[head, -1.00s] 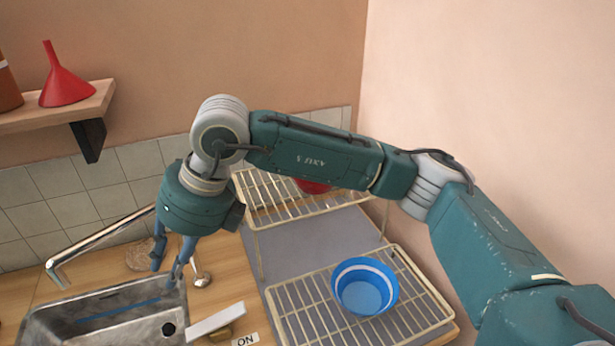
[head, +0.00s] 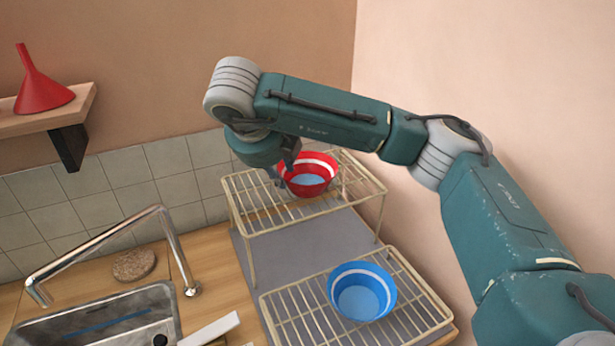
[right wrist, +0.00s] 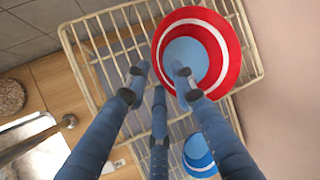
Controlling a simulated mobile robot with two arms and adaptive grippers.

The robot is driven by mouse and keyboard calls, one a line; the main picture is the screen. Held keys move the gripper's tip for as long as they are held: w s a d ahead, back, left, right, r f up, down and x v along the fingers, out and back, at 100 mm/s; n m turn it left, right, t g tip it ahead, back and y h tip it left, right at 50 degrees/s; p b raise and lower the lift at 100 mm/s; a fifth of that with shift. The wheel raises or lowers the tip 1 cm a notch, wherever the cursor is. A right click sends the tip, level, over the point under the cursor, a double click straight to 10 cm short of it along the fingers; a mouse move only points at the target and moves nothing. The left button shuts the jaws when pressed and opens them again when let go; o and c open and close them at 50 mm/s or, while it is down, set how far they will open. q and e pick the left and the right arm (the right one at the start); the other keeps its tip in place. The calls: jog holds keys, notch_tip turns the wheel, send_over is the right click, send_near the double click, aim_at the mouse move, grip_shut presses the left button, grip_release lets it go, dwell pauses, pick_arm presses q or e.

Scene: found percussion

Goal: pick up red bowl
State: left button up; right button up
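The red bowl (head: 318,183) has a white band and a light blue inside. It stands upright on the raised wire rack (head: 245,195) at the back. My right gripper (head: 280,177) is at the bowl's left rim, with part of the bowl hidden behind it. In the right wrist view the red bowl (right wrist: 227,45) lies at the upper right. There the fingers of my right gripper (right wrist: 160,80) are spread apart. One finger overlaps the bowl's inside and another is outside its left rim. I cannot tell whether they touch it. My left gripper is not in view.
A blue bowl (head: 361,292) stands on a lower wire rack (head: 415,318) in front. A sink (head: 100,312) with a tall faucet (head: 100,240) is at left. A red funnel (head: 42,88) stands on a wall shelf (head: 70,110). The right wall is close to the racks.

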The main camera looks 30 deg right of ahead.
jog(key=x, duration=0.4)
jog(key=shift+f+p, duration=0.1)
jog(key=shift+p, duration=0.3)
grip_shut()
jog(key=shift+r, duration=0.3)
